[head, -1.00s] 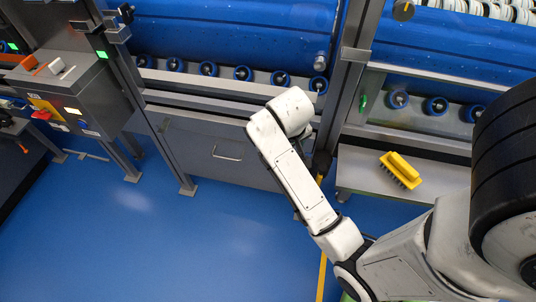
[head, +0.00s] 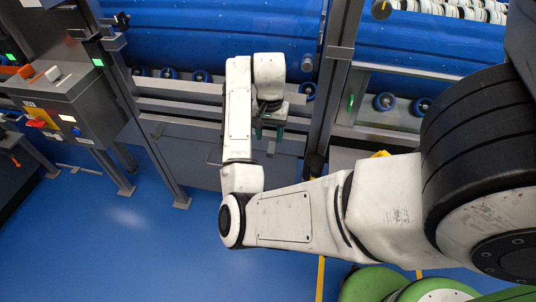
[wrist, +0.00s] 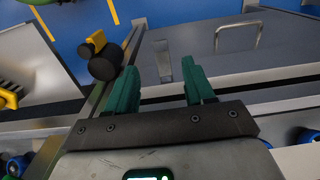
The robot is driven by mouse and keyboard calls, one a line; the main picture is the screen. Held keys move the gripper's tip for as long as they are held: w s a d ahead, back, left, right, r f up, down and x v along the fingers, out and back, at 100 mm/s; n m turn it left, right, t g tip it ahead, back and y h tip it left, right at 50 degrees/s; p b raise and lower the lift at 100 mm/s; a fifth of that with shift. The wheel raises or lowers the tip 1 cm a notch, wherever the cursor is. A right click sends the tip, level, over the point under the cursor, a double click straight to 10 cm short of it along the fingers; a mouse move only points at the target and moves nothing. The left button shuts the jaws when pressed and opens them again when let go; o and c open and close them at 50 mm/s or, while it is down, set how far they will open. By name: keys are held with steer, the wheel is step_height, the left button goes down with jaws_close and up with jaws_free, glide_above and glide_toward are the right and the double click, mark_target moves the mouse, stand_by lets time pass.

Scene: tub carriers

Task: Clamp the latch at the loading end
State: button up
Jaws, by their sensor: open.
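My gripper (head: 268,133) hangs in front of the lower grey panel of the machine in the head view. In the wrist view its two teal fingers (wrist: 160,90) are apart, with nothing between them. A small grey tab (wrist: 163,62) on the panel shows beyond the gap between the fingers, apart from them; I cannot tell whether it is the latch. The panel's bar handle (wrist: 238,36) is to the right of the fingers in the wrist view.
A metal post (head: 338,75) stands right of my gripper. A black and yellow fitting (wrist: 105,60) is close to the left finger in the wrist view. A control box (head: 75,112) stands at the left. A yellow brush (head: 380,154) is partly hidden.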

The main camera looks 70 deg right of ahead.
mark_target(270, 156)
step_height(270, 156, down, 8)
steer(key=shift+f+b, duration=0.2)
steer(key=shift+b, duration=0.15)
steer(key=shift+c, duration=0.3)
jaws_close()
